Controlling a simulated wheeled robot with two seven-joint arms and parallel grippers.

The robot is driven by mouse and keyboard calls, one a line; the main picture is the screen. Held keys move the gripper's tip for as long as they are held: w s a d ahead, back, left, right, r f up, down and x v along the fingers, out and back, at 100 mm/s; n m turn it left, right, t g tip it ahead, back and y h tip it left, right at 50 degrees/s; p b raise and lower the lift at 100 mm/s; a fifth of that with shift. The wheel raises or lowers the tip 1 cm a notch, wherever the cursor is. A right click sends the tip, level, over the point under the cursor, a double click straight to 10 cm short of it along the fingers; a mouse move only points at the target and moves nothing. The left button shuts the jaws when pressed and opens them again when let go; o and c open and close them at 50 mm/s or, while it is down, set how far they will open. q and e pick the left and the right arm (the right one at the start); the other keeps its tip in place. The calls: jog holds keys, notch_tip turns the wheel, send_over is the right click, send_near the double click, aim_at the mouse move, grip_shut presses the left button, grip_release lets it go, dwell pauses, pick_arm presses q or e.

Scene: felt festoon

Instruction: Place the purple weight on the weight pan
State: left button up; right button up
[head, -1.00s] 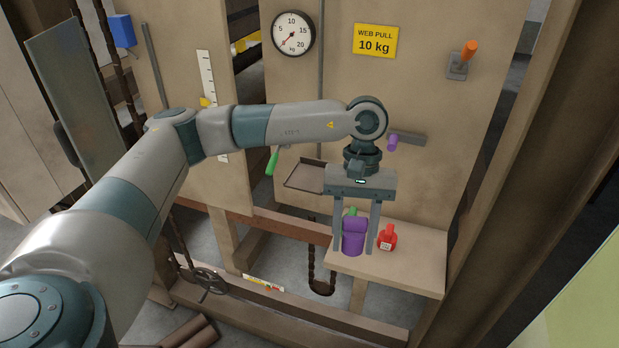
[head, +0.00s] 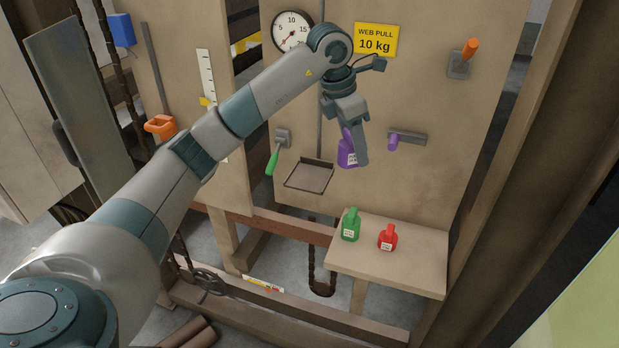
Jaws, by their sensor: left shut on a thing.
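The purple weight (head: 346,155) is held in my left gripper (head: 354,150), which is shut on it. It hangs in the air in front of the board, up and to the right of the weight pan. The finger hides part of the weight, and a bit of its white label shows. The weight pan (head: 309,175) is a flat, dark-rimmed, empty tray at the board's lower middle. My right gripper is not in view.
A green weight (head: 351,225) and a red weight (head: 388,237) stand on the wooden shelf (head: 415,265). A green lever (head: 273,158) is left of the pan. A purple-knobbed bracket (head: 408,138) is right of the gripper. A dial (head: 291,30) and yellow sign (head: 375,40) are above.

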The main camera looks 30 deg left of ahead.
pick_arm(q)
jog(key=shift+w+a+r+n, duration=0.2)
jog(key=shift+w+a+n, duration=0.15)
jog(key=shift+n, duration=0.25)
jog(key=shift+a, duration=0.1)
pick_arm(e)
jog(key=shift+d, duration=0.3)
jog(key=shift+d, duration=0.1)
